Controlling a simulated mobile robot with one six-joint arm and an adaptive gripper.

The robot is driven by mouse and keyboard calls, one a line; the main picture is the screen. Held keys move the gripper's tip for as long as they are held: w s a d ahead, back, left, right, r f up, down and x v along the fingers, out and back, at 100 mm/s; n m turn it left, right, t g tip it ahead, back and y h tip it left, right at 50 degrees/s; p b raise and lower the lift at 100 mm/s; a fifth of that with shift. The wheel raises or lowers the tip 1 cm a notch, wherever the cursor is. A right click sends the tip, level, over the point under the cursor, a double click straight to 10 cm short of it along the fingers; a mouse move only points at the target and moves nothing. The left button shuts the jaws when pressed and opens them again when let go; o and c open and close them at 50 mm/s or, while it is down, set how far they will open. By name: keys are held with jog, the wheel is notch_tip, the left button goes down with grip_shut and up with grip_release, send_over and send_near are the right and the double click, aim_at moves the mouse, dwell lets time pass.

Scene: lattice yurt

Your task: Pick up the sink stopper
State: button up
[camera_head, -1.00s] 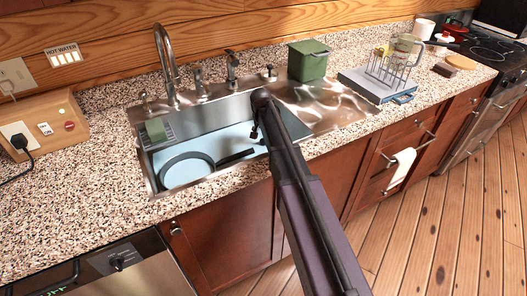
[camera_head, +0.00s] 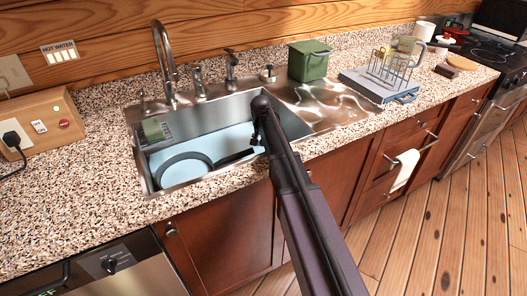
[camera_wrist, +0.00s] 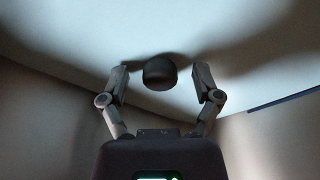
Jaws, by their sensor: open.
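A small dark, rounded piece, which looks like the sink stopper (camera_wrist: 160,76), stands on a pale surface in the wrist view. My gripper (camera_wrist: 160,68) is open, with one finger on each side of it and a visible gap on both sides. In the head view my arm reaches down into the steel sink (camera_head: 215,116). Its own links hide most of the gripper and the stopper there.
A green sponge (camera_head: 153,130) is at the sink's left. A green bin (camera_head: 308,62) and a dish rack (camera_head: 390,68) stand to the right. Sink walls surround the gripper.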

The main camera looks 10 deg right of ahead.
grip_shut()
dwell(0.3)
jog(key=shift+r, duration=0.2)
notch_tip(320, 180, up, 10)
jog(key=p, duration=1)
jog(key=shift+f, duration=0.2)
dwell(0.5)
